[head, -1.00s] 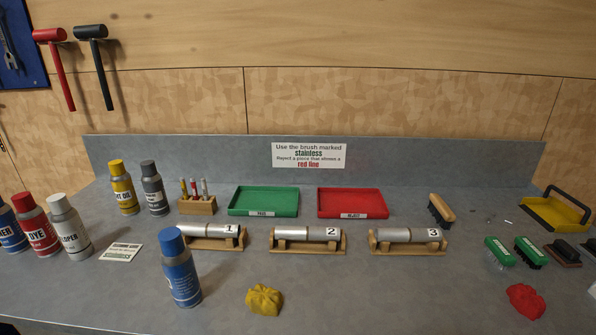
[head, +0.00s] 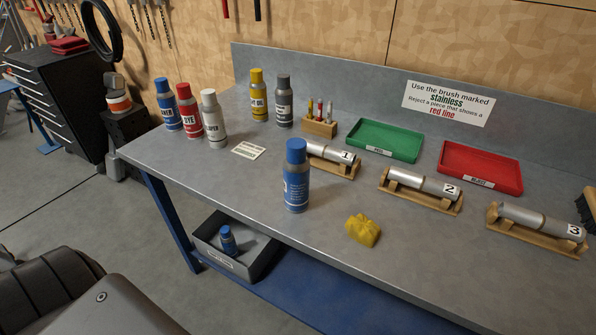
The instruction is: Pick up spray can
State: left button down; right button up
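Several spray cans stand upright on the grey bench. A blue can (head: 296,178) stands alone near the front edge, partly in front of the holder marked 1. At the left end stand a blue can (head: 168,105), a red can labelled DYE (head: 188,112) and a white-grey can (head: 213,119). Behind them are a yellow can (head: 258,97) and a dark grey can (head: 283,102). A small blue can (head: 228,241) is in a grey bin (head: 262,262) below the bench. Neither of my grippers is in view.
Metal tubes 1 (head: 331,151), 2 (head: 421,183) and 3 (head: 541,220) lie in wooden holders. Green (head: 378,139) and red (head: 480,169) trays are behind. A black tool cabinet (head: 62,100) stands left, with open floor before it.

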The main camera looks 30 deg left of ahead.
aim_at(296, 178)
jog(key=k, duration=0.5)
jog(key=z, duration=1.9)
jog(key=i, duration=1.35)
jog(key=u, duration=2.55)
